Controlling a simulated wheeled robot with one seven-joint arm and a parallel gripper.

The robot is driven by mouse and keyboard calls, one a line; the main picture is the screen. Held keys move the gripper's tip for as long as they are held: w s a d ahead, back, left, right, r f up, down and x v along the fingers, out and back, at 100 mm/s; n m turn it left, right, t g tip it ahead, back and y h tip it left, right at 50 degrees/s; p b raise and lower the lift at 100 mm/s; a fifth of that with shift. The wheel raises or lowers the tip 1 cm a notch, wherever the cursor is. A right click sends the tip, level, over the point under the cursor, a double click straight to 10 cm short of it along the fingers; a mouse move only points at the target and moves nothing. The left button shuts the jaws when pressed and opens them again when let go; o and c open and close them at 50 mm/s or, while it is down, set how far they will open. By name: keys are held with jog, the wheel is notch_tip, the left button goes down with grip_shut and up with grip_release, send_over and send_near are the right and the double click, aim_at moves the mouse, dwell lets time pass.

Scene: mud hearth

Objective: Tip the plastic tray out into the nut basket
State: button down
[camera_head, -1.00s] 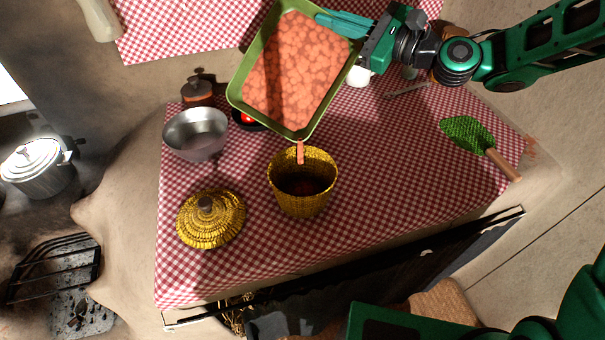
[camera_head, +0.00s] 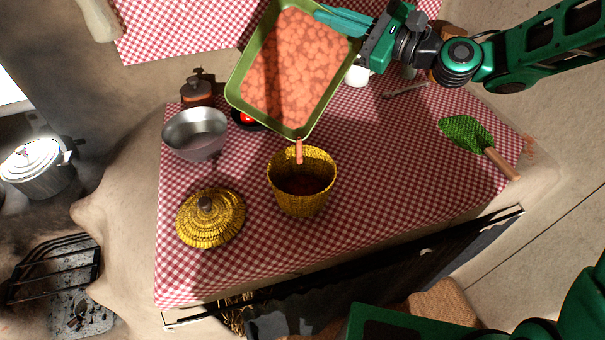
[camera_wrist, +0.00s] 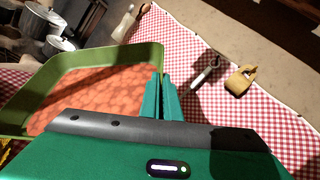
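The green plastic tray (camera_head: 236,82) is held tilted above the table, its low corner over the nut basket. It is full of orange-pink round pieces (camera_head: 298,60), and a thin stream of them (camera_head: 299,152) falls from that corner into the basket. The nut basket (camera_head: 302,203) is a yellow woven pot, open at the top, with some dark reddish contents inside. My gripper (camera_head: 340,22) is shut on the tray's upper right rim. In the wrist view, my fingers (camera_wrist: 160,98) pinch the rim of the tray (camera_wrist: 95,56).
A yellow woven lid (camera_head: 210,220) lies left of the basket. A metal bowl (camera_head: 195,130) and a small lidded pot (camera_head: 197,92) stand behind it. A green-bladed tool with wooden handle (camera_head: 467,132) lies at the right. The checked cloth (camera_head: 390,170) right of the basket is clear.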

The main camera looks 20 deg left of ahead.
jog(key=shift+s+d+r+n+y+p, duration=0.15)
jog(key=shift+s+n, duration=0.15)
jog(key=shift+s, duration=0.2)
jog(key=shift+s+d+r+n+y+p, duration=0.1)
jog(key=shift+s+n+y, duration=0.15)
jog(key=shift+s, duration=0.3)
jog(key=shift+s+d+r+n+y+p, duration=0.1)
jog(key=shift+s+d+n, duration=0.05)
jog(key=shift+s+n, duration=0.3)
